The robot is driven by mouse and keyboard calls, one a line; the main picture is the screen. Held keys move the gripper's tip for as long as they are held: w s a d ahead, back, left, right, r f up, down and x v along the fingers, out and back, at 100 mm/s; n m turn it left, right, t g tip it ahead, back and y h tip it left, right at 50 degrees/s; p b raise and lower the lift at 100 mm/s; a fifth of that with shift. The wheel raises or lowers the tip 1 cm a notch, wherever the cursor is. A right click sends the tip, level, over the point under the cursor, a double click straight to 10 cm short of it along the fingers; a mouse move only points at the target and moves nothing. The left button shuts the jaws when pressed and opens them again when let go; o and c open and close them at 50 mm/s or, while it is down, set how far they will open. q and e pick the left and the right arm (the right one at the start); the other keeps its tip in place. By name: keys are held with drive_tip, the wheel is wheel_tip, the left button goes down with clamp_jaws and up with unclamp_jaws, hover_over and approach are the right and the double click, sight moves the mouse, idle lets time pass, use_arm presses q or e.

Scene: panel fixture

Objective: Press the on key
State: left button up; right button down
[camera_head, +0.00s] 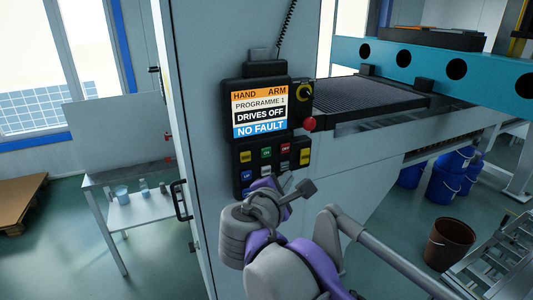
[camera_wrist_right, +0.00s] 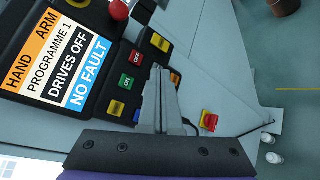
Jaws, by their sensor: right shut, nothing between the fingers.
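The control panel (camera_head: 233,150) hangs on a grey cabinet, with a key block under its screen. The green ON key (camera_head: 266,152) sits in the top key row, between a yellow key (camera_head: 245,156) and the red OFF key (camera_head: 285,148). In the right wrist view the ON key (camera_wrist_right: 126,82) is unobstructed, left of the fingers. My right gripper (camera_head: 285,183) is shut and empty in front of the lower keys. Its fingertips (camera_wrist_right: 158,70) overlap the key block; the gap to it is hard to judge. My left gripper is not in view.
The screen (camera_head: 260,112) reads HAND ARM, PROGRAMME 1, DRIVES OFF, NO FAULT. A red knob (camera_head: 310,124) sticks out beside the panel. A red and yellow switch (camera_wrist_right: 209,120) shows in the wrist view. A door handle (camera_head: 181,200) is to the left.

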sight(266, 152)
drive_tip(key=w+a, duration=0.1)
drive_tip(key=w, duration=0.1)
drive_tip(key=w+a, duration=0.1)
drive_tip(key=w, duration=0.2)
drive_tip(key=w+a, duration=0.1)
drive_tip(key=w, duration=0.2)
drive_tip(key=shift+w, duration=0.15)
idle(0.5)
drive_tip(key=shift+w, duration=0.1)
idle(1.6)
drive_tip(key=shift+w+a+p, duration=0.1)
drive_tip(key=shift+w+p, duration=0.15)
drive_tip(key=shift+p, duration=0.05)
drive_tip(key=shift+w, duration=0.1)
